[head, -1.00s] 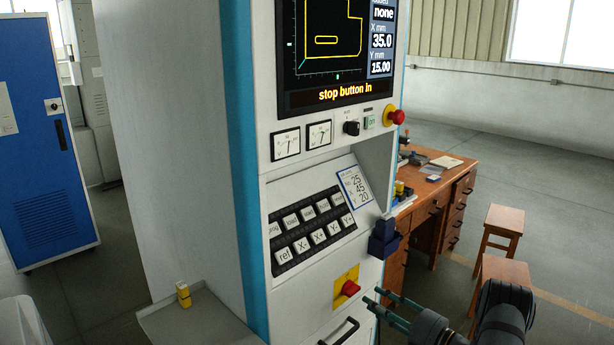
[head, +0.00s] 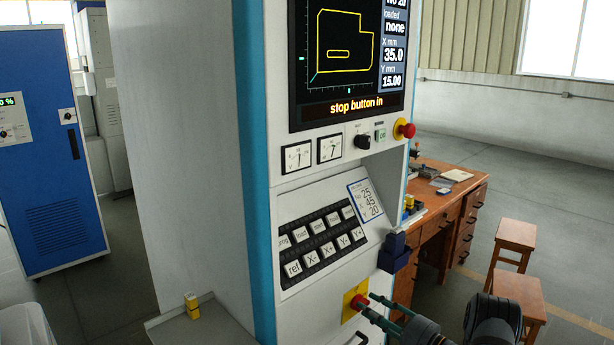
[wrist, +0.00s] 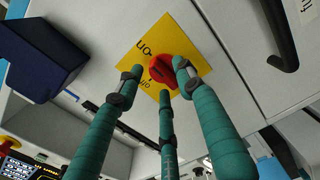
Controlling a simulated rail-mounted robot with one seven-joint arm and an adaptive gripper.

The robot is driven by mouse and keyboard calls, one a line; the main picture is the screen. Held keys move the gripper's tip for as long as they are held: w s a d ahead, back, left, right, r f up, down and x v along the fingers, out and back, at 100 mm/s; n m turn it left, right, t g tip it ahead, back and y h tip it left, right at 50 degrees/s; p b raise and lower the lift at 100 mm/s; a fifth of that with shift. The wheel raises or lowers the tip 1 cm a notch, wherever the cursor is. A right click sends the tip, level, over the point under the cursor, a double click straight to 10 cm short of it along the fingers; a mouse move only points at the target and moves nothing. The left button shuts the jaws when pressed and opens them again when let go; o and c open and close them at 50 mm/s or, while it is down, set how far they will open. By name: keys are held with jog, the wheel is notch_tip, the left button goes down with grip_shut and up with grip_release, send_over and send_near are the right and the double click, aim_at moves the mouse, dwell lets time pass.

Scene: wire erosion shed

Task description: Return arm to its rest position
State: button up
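My gripper (head: 365,301) has several teal fingers and is at the lower front of the white machine cabinet (head: 330,210). In the wrist view my gripper (wrist: 160,80) has its fingertips spread around a red rotary knob (wrist: 166,71) on a yellow plate (wrist: 192,42) with black lettering. The left fingertip stands clear of the knob; the right one looks close to it, and I cannot tell if it touches. In the head view the red knob (head: 359,301) is partly overlapped by the fingers. No rest position is marked in view.
A dark blue holder (head: 396,253) juts from the cabinet above the knob. A black handle (wrist: 277,35) is close by. A red stop button (head: 406,129) sits higher; the screen (head: 348,60) reads "stop button in". Wooden stools (head: 515,236) and a desk (head: 440,215) stand at right.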

jog(key=v, duration=1.1)
jog(key=w+a+n, duration=0.4)
jog(key=w+a, duration=0.4)
jog(key=shift+w+b, duration=0.25)
jog(key=shift+b, duration=0.15)
jog(key=shift+a+r, duration=0.1)
